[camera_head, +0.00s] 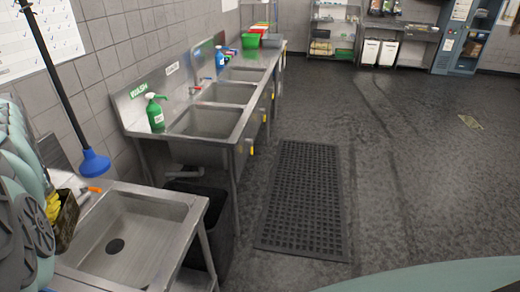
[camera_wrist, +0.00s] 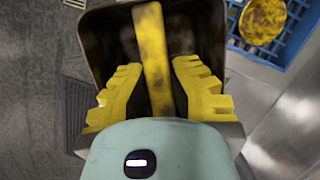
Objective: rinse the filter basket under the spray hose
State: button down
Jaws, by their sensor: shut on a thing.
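My gripper (camera_wrist: 155,92) is shut on the yellow handle (camera_wrist: 153,45) of the filter basket (camera_wrist: 103,38). The basket is dark and stained brown, and it also shows in the head view (camera_head: 67,222), held at the left edge of the sink (camera_head: 140,238). The spray hose (camera_head: 64,85) is a black tube with a blue bell-shaped head (camera_head: 95,164). It hangs above the far left side of the sink, apart from the basket and a little beyond it. No water shows. My arm hides part of the left side.
A blue rack (camera_wrist: 292,52) with a stained yellow round item (camera_wrist: 262,20) lies beside the basket. An orange-handled tap (camera_head: 92,189) is at the sink's back. Beyond are a dark bin (camera_head: 217,215), a three-bowl sink (camera_head: 207,122) with a green bottle (camera_head: 155,115), and a floor mat (camera_head: 305,195).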

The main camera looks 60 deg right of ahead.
jog(key=shift+s+d+r+m+t+y+p, duration=0.15)
jog(key=shift+d+m+p, duration=0.35)
jog(key=shift+d+m, duration=0.1)
jog(key=shift+s+d+r+m+t+y+p, duration=0.1)
jog(key=shift+s+d+m+t+y+p, duration=0.05)
jog(key=shift+d+m+p, duration=0.4)
jog(key=shift+d+f+m, duration=0.2)
jog(key=shift+d+m, duration=0.05)
jog(key=shift+d, duration=0.05)
jog(key=shift+s+d+p, duration=0.15)
jog(key=shift+d+p, duration=0.1)
jog(key=shift+p, duration=0.05)
